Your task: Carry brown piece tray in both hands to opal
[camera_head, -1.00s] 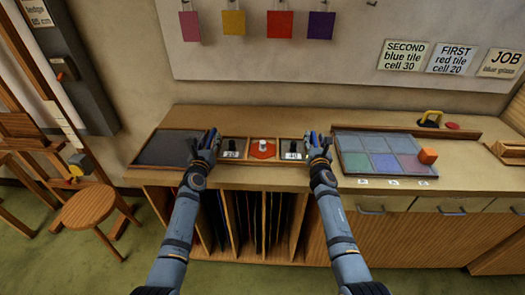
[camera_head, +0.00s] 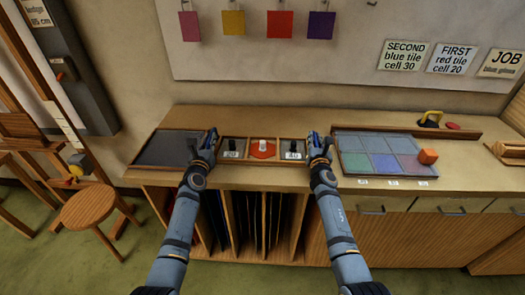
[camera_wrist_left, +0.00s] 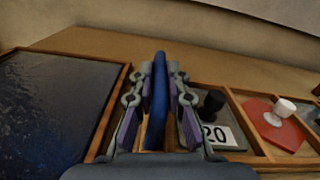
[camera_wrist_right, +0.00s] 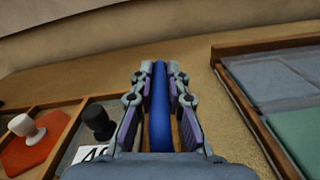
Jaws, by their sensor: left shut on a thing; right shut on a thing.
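The brown piece tray (camera_head: 277,151) is a low wooden tray on the bench with three compartments. A red piece with a white knob (camera_head: 263,147) lies in the middle one; dark knobs and number cards are in the outer ones. My left gripper (camera_head: 212,138) is shut on the blue handle (camera_wrist_left: 160,95) at the tray's left end. My right gripper (camera_head: 316,138) is shut on the blue handle (camera_wrist_right: 160,100) at the right end. The tray appears to rest on the bench. I cannot tell for sure which surface is the opal.
A dark framed panel (camera_head: 165,150) lies just left of the tray. A framed panel of pale, blue, green and purple cells (camera_head: 375,145) lies to the right, with an orange block (camera_head: 428,157) on it. A yellow-handled tool (camera_head: 430,117) is behind. A stool (camera_head: 88,207) stands left.

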